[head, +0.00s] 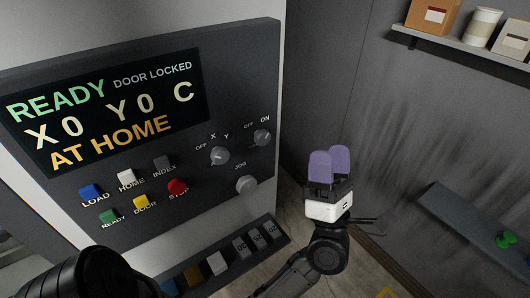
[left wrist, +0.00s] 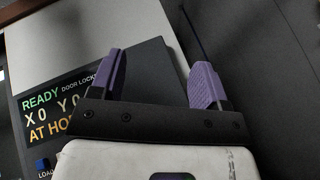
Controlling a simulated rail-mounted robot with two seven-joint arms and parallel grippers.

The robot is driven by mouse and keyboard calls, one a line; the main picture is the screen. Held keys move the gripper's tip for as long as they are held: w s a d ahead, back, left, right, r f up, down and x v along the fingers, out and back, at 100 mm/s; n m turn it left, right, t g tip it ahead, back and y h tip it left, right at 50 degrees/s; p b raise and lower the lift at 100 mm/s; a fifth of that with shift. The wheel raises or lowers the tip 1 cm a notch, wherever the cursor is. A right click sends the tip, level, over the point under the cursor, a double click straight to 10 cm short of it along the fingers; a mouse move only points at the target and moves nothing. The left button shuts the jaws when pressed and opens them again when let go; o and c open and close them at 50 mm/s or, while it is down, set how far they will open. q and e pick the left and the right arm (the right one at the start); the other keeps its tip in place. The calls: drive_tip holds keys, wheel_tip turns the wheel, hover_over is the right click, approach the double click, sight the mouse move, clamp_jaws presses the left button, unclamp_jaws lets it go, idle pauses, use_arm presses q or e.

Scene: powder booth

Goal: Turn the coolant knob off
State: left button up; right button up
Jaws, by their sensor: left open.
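The control panel (head: 225,90) stands at the left in the head view. A round grey knob (head: 262,138) with OFF and ON marks sits near its upper right edge; no coolant label is readable, and its pointer is too small to read surely. My left gripper (head: 329,165) has purple fingertips and is to the right of this knob, apart from the panel. In the left wrist view the same gripper (left wrist: 162,80) is open with nothing between its fingers; the knobs do not show there. My right gripper is not in view.
A selector knob (head: 220,156) marked OFF, X, Y and a JOG knob (head: 246,184) sit close by. Coloured buttons, including a red one (head: 177,187), are to the left. A wall shelf (head: 470,45) holds boxes and a cup. A lower shelf (head: 470,220) is at right.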

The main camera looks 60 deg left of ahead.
use_arm(q)
drive_tip(key=s+a+f+n+g+h+b, duration=0.1)
drive_tip(key=s+a+f+n+g+b, duration=0.2)
drive_tip(key=n+g, duration=0.85)
drive_tip(key=n+g+h+b, duration=0.2)
drive_tip(key=n+g+h, duration=0.1)
drive_tip(key=n+h, duration=0.3)
approach(265, 139)
drive_tip(key=shift+m+h, duration=0.7)
drive_tip(key=shift+m, duration=0.05)
drive_tip(key=a+p, duration=0.1)
drive_tip(key=a, duration=0.2)
drive_tip(key=a+r+p, duration=0.1)
drive_tip(key=a, duration=0.1)
drive_tip(key=s+a+p, duration=0.1)
drive_tip(key=a, duration=0.2)
drive_tip(key=shift+a+r, duration=0.2)
drive_tip(key=shift+a, duration=0.1)
drive_tip(key=shift+s+a+f, duration=0.1)
drive_tip(key=shift+s+a, duration=0.05)
drive_tip(key=shift+a, duration=0.7)
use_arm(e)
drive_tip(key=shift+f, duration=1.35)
